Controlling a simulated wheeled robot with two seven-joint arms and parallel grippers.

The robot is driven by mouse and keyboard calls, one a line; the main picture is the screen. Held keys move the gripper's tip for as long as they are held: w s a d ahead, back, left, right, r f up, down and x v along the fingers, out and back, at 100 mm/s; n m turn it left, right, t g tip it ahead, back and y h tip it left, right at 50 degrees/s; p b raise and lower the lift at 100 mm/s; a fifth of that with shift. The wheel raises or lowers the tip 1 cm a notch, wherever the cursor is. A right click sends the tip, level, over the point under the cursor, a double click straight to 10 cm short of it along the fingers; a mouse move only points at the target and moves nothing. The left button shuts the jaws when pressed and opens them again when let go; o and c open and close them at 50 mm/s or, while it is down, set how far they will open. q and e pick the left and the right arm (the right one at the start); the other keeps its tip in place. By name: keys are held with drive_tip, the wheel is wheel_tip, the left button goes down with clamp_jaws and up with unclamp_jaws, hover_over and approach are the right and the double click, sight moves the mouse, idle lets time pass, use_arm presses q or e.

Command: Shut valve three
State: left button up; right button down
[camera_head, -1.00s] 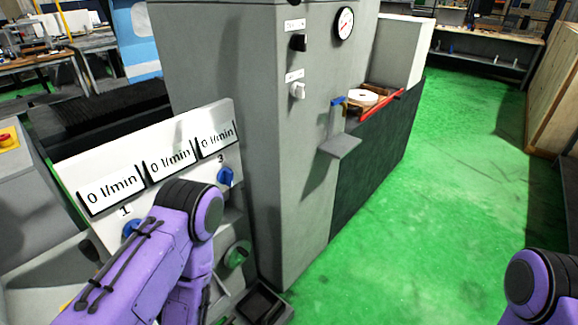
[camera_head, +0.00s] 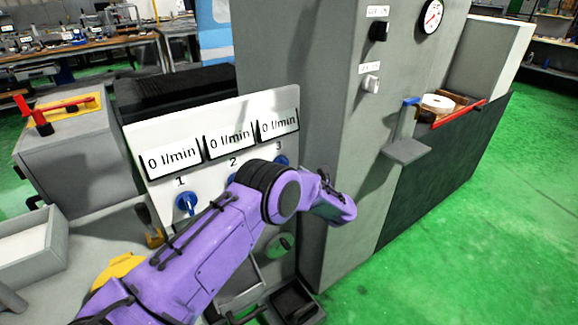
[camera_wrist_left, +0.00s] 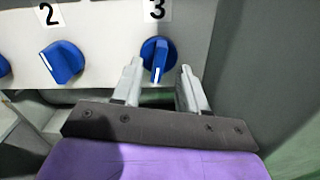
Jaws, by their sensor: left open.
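The valve three knob (camera_wrist_left: 158,58) is blue, under the label "3" on the pale panel in the left wrist view. Its grip ridge stands nearly vertical, with a white mark toward the bottom. My left gripper (camera_wrist_left: 161,69) is open, its two fingertips just below and to either side of the knob. I cannot tell whether either finger touches it. In the head view, the valve three knob (camera_head: 281,160) shows only partly behind my left arm, and the left gripper is hidden. The display (camera_head: 277,127) above it reads 0 l/min. My right gripper is out of view.
The blue valve two knob (camera_wrist_left: 63,61) sits left of valve three, its ridge tilted. The valve one knob (camera_head: 187,203) is further left. A tall grey cabinet (camera_head: 340,110) stands close on the right of the panel. Green floor (camera_head: 480,230) is open beyond it.

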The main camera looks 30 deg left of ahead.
use_arm(q)
drive_tip(key=x, duration=0.4)
drive_tip(key=shift+w+a+p, duration=0.15)
drive_tip(key=shift+a+p, duration=0.15)
drive_tip(key=shift+a, duration=0.05)
clamp_jaws()
drive_tip(key=shift+f, duration=0.1)
